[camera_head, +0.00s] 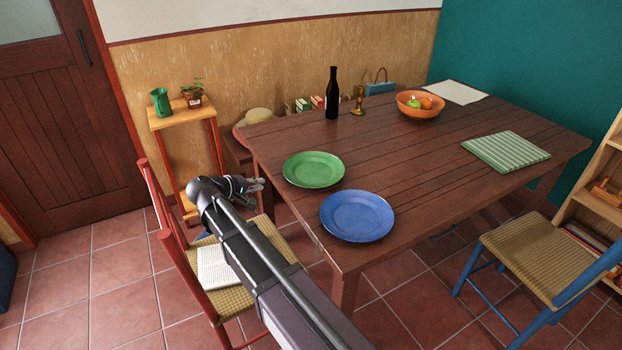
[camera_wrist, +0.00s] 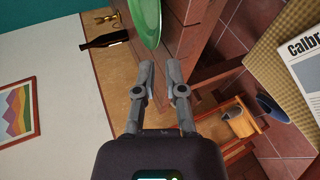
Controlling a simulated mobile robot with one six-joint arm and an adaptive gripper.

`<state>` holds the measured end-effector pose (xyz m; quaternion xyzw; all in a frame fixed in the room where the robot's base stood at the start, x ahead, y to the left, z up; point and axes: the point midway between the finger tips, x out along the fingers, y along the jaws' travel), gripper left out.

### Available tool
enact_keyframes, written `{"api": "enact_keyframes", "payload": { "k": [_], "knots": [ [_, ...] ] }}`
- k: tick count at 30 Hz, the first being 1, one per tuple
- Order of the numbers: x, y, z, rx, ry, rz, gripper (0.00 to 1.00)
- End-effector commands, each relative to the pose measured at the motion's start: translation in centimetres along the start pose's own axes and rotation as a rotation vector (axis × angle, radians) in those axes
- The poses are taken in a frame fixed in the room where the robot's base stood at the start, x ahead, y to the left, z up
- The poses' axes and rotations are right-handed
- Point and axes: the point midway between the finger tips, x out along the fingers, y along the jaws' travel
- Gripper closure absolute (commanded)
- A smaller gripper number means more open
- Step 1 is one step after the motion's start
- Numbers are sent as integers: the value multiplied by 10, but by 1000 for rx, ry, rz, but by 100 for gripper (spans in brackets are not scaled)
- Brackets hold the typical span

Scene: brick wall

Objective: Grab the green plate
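The green plate (camera_head: 313,169) lies flat near the left edge of the wooden table (camera_head: 430,165). In the wrist view the green plate (camera_wrist: 147,18) shows at the top, cut off by the frame edge, beyond my fingertips. My gripper (camera_head: 259,187) is beside the table's left edge, to the left of the plate and apart from it. In the wrist view my gripper (camera_wrist: 160,68) has its two fingers spread with nothing between them. It is open and empty.
A blue plate (camera_head: 357,215) lies near the green one. A dark bottle (camera_head: 332,94), brass candlestick (camera_head: 358,101), fruit bowl (camera_head: 419,105) and striped green cloth (camera_head: 505,151) are farther across the table. A red chair (camera_head: 170,215) with a magazine (camera_head: 216,266) stands below my arm.

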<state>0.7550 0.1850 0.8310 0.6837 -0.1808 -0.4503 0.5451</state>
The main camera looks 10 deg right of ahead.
Motion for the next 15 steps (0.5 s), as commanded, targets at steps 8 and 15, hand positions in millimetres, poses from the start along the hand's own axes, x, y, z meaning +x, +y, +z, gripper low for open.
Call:
{"api": "enact_keyframes", "payload": {
  "k": [8,15],
  "knots": [
    [0,1,0,-1,1,2,86],
    [8,0,0,0,0,2,86]
  ]
}}
